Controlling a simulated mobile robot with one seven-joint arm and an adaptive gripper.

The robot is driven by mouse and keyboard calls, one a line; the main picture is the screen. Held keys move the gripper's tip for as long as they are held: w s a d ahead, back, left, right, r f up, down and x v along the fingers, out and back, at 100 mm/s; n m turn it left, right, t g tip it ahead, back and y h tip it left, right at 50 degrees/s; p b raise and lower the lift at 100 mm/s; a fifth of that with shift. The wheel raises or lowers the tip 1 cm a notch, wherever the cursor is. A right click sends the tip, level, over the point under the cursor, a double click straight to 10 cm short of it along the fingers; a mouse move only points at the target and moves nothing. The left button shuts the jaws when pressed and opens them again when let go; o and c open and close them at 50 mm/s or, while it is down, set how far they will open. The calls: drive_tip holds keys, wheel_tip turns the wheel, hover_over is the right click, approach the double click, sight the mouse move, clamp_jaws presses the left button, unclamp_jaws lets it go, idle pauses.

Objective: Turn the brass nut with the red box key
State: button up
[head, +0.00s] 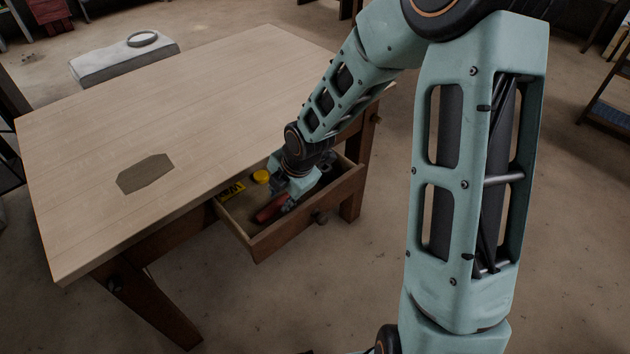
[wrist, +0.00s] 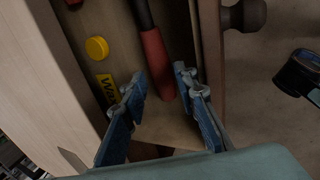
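A red-handled tool with a dark shaft (wrist: 154,55), which looks like the red box key, lies in the open drawer (head: 262,242). In the head view its red part (head: 270,210) shows beside my gripper (head: 287,203). In the wrist view my gripper (wrist: 159,76) is open, its two blue-grey fingers apart, with the end of the red handle between them. I see a gap on both sides of the handle. Whether the fingertips are level with it or above it, I cannot tell. I see no brass nut in either view.
The drawer also holds a round yellow thing (wrist: 97,48) and a yellow label with black letters (wrist: 108,89). A dark knob (wrist: 246,15) is on the drawer front. The tabletop (head: 190,100) is bare but for a brown patch (head: 146,174).

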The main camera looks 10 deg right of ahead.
sight(278, 204)
drive_tip(key=b+x, duration=0.1)
drive_tip(key=x, duration=0.3)
drive_tip(key=shift+w+a+f+b, duration=0.15)
drive_tip(key=shift+w+f+b, duration=0.05)
drive_tip(key=shift+f+b, duration=0.15)
drive_tip(key=shift+c, duration=0.3)
clamp_jaws()
